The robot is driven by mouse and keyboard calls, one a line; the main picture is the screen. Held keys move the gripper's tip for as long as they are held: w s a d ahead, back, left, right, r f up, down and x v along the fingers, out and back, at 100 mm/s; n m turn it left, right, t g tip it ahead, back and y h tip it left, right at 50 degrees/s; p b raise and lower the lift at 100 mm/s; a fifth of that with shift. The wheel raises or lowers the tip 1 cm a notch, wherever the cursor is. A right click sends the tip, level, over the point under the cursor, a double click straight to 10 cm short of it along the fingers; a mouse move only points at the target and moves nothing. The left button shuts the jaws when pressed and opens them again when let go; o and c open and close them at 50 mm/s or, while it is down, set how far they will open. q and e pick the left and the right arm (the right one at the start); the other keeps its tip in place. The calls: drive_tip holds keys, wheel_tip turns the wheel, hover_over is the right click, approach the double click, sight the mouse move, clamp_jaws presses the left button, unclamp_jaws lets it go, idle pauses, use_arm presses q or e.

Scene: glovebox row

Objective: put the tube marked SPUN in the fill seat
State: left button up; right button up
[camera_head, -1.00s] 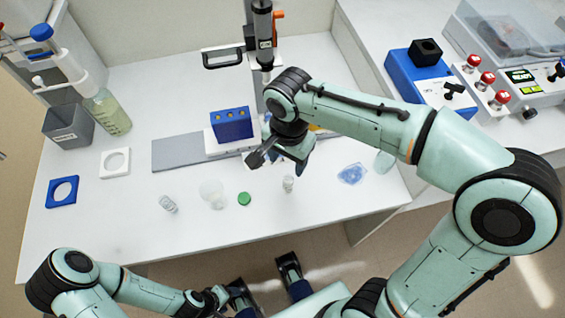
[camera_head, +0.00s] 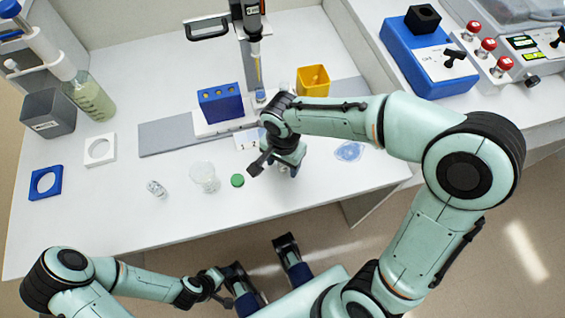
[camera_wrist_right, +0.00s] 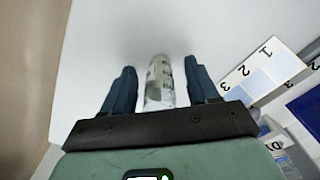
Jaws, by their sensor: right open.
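My right gripper (camera_head: 272,172) is low over the front of the bench, its fingers spread. In the right wrist view, a pale tube with grey markings (camera_wrist_right: 159,82) stands between the open fingers (camera_wrist_right: 158,85); I cannot read its mark. In the head view the gripper mostly hides that tube. Another small clear tube (camera_head: 156,188) is at the front left, its mark unreadable. A tall dispenser (camera_head: 252,30) has its nozzle above a small blue-marked spot (camera_head: 260,96), perhaps the fill seat. My left gripper (camera_head: 222,290) is low at the front, off the bench; its jaws are unclear.
A blue rack (camera_head: 220,103), a yellow box (camera_head: 313,79) and a numbered card (camera_wrist_right: 262,68) lie near the dispenser. A clear cup (camera_head: 203,177) and green cap (camera_head: 237,180) stand left of my right gripper. A blue film patch (camera_head: 349,151) lies right.

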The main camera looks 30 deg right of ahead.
drive_tip(key=shift+f, duration=0.1)
drive_tip(key=shift+c, duration=0.2)
clamp_jaws()
use_arm(q)
drive_tip(key=s+d+r+g+p, duration=0.1)
drive_tip(key=s+r+p, duration=0.3)
drive_tip(key=r+p, duration=0.1)
drive_tip(key=shift+h, duration=0.3)
use_arm(e)
wheel_tip(320, 180, up, 20)
